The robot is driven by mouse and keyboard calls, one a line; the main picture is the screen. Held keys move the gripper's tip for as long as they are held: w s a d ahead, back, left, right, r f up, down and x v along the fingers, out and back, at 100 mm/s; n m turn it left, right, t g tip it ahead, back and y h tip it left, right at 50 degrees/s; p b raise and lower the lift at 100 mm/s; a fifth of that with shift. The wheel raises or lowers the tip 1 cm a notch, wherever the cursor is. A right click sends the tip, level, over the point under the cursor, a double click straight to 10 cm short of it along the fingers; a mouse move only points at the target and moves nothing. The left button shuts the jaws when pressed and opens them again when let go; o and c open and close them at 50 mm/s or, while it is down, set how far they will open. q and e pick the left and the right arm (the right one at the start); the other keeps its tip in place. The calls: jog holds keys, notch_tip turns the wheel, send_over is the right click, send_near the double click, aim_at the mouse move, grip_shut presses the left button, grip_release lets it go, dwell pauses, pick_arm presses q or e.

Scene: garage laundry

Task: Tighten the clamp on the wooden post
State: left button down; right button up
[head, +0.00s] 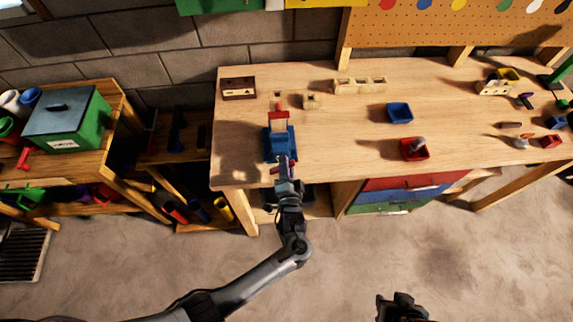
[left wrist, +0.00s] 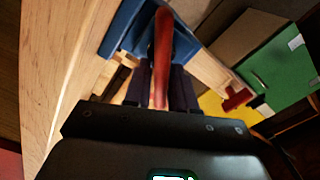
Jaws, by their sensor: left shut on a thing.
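A blue clamp (head: 279,146) with a red part at its far end sits at the front edge of the workbench. In the left wrist view, the clamp's blue body (left wrist: 126,28) is beside pale wood, and its red handle (left wrist: 163,50) runs down between my fingers. My left gripper (head: 284,172) reaches the clamp from the front and is shut on the red handle; the left wrist view also shows the gripper (left wrist: 160,88). I cannot tell which pale wood is the post. My right gripper (head: 400,303) is at the bottom of the head view, away from the bench; its jaws are unclear.
The wooden workbench (head: 330,125) holds a blue tray (head: 400,113), a red tray (head: 414,150) and small wooden blocks (head: 360,86). Drawers (head: 395,193) are below. A shelf with a green box (head: 68,124) stands left. The floor in front is clear.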

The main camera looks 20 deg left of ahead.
pick_arm(q)
jog(key=shift+s+f, duration=0.1)
jog(key=shift+f, duration=0.1)
jog(key=c, duration=1.1)
grip_release()
jog(key=shift+s, duration=0.3)
